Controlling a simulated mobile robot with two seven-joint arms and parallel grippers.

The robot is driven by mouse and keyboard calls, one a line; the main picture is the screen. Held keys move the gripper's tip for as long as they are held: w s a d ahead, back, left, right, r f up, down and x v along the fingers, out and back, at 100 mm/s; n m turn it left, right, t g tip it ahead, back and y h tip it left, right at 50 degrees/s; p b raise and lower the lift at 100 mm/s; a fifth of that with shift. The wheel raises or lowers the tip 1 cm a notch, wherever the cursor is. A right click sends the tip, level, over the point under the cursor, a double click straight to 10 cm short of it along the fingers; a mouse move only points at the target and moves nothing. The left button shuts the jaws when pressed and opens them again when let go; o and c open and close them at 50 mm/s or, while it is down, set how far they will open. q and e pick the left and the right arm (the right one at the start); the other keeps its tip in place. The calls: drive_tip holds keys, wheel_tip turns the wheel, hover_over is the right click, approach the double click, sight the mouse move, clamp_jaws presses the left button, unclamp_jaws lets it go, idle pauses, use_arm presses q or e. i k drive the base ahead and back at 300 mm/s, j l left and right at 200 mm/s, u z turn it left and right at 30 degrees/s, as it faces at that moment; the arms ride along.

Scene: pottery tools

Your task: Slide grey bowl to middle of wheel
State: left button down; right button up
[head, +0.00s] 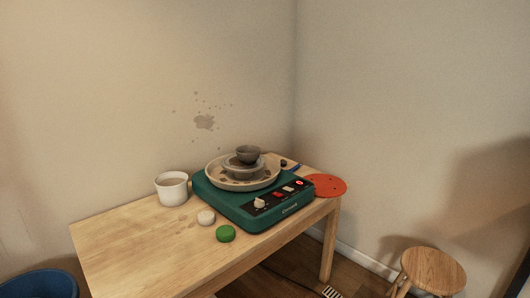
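The small dark grey bowl (247,154) stands upright on the grey wheel (238,168) of the pottery machine. It appears a little to the right of and behind the wheel's middle, though its exact offset is hard to judge from here. A beige splash pan (213,175) surrounds the wheel, with dark blotches inside. The green machine body (232,208) sits at the right part of the wooden table. Neither of my grippers is in view.
On the wooden table (130,233), a white cup (172,188) stands left of the machine. A red disc (327,186) lies right. A stool (433,269) stands lower right; the table's left is clear.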

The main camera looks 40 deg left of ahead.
sight(248, 155)
drive_tip(key=i+l+u, duration=0.1)
drive_tip(key=i+u, duration=0.25)
drive_tip(key=i+l+u, duration=0.35)
drive_tip(key=i, duration=0.15)
drive_tip(key=j, duration=0.1)
